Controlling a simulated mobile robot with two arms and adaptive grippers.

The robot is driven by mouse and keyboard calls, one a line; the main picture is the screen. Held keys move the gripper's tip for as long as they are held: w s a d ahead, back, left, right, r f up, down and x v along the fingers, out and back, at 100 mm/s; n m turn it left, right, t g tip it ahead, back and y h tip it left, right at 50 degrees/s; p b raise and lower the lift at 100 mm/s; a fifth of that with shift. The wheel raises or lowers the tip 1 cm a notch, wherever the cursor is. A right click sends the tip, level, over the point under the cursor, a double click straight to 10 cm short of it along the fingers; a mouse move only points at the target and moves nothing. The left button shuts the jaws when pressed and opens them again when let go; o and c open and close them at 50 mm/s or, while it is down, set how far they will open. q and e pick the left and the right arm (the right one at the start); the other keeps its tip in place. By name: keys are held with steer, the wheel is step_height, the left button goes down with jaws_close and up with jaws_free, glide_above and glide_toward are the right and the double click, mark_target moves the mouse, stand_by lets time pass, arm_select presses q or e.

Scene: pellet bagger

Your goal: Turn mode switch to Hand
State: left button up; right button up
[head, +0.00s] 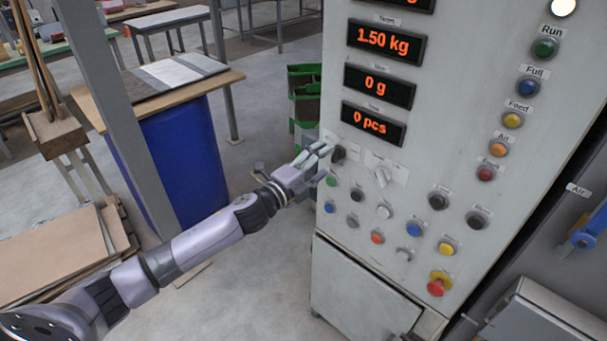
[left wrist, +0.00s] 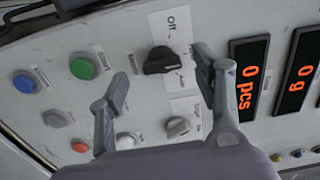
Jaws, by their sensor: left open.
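A black rotary switch (head: 338,153) sits on the grey control panel, below the "0 pcs" display. In the left wrist view the black switch (left wrist: 159,60) is on a white plate whose readable word is "Off"; its other markings are too small to read. My left gripper (head: 322,163) is open and empty, close in front of the panel at this switch. In the left wrist view its fingers lie on either side of the black switch, and I see no clear contact. My right gripper is not in view.
A lighter selector knob (head: 382,177) is right of the black switch. Several push buttons and a red emergency stop (head: 437,285) fill the panel below.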

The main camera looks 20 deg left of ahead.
arm_select(q)
steer(key=v, duration=0.8)
steer(key=shift+s, duration=0.4)
steer(key=shift+a, duration=0.15)
